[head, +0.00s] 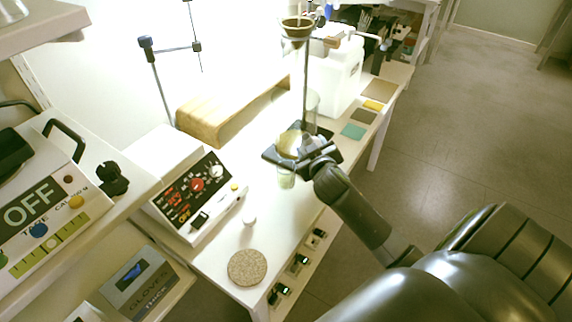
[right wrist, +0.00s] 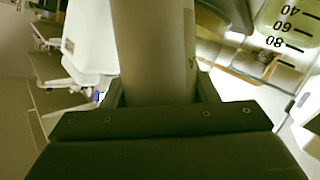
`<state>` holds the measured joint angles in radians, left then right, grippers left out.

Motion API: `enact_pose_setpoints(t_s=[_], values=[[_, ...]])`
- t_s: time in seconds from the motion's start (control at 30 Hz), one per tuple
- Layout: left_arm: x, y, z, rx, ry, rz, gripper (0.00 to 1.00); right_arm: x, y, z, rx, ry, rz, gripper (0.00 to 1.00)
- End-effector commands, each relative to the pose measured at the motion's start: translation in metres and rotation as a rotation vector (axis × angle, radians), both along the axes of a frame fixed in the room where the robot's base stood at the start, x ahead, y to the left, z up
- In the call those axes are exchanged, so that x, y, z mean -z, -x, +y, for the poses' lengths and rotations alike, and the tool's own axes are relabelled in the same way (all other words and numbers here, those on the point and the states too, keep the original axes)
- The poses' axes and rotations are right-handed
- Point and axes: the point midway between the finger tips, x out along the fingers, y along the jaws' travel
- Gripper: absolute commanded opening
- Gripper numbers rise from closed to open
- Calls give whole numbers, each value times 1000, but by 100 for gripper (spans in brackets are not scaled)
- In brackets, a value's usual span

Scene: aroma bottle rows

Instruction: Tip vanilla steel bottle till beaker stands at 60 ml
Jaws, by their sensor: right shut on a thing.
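My right gripper (head: 300,152) is shut on a smooth grey-beige cylinder, the steel bottle (right wrist: 153,50), which fills the middle of the right wrist view between the fingers. In the head view the bottle (head: 290,143) is a pale rounded shape, partly hidden by the gripper. Its label is not readable, so I cannot confirm vanilla. The clear beaker (head: 286,178) stands just below the gripper, with a greenish tint inside. Its marks 40, 60 and 80 show at the top right of the right wrist view (right wrist: 285,30); the exact level is unclear. My left gripper is out of view.
A device with red digits (head: 190,190) stands left of the beaker. A round cork mat (head: 247,267) lies at the table's near end. A ring stand with a funnel (head: 297,28) and a white jug (head: 338,75) stand behind the gripper.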

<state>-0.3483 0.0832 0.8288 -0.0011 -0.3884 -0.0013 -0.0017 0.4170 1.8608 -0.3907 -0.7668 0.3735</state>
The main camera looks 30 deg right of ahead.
Motion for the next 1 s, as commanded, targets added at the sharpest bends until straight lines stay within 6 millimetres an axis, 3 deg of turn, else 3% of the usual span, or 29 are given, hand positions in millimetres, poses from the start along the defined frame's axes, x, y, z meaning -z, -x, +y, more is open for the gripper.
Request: enact_pose_setpoints(t_s=[0.2,0.53,0.77,1.0], values=[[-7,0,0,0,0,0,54,5,3,-9,-1,-203,-64,22],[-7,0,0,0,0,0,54,6,3,-10,-1,-237,-76,22],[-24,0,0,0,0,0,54,-6,5,-16,0,-371,-116,22],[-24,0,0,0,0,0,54,-5,5,-17,0,-418,-133,22]])
